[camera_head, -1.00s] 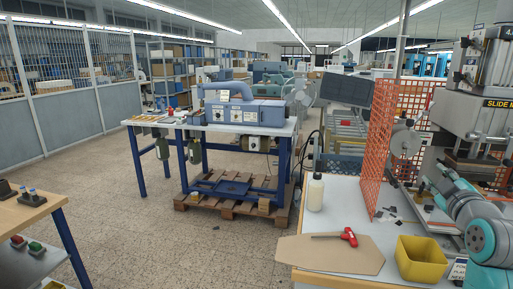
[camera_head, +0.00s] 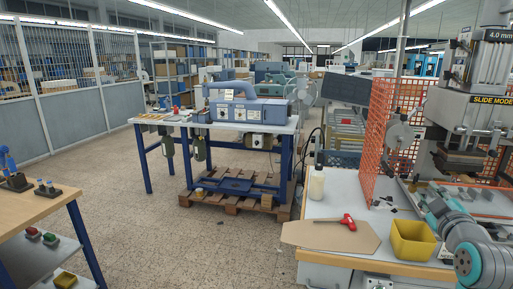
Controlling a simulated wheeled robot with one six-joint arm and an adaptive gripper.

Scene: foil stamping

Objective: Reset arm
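My teal and grey arm (camera_head: 480,262) enters at the lower right and reaches up and left over the workbench, in front of the press. My gripper (camera_head: 428,194) is at its far end, small and dark among parts near the press's base. I cannot make out its fingers, whether it is open or whether it holds anything. The foil stamping press (camera_head: 468,115), marked "SLIDE MODE", stands at the right behind the arm.
The workbench (camera_head: 330,207) bears a yellow bin (camera_head: 413,240), a red-handled tool (camera_head: 347,222) on a brown board (camera_head: 312,236) and a bottle (camera_head: 317,183). Orange mesh (camera_head: 377,130) stands beside the press. A wooden table (camera_head: 30,205) is at left; open floor (camera_head: 190,240) lies between.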

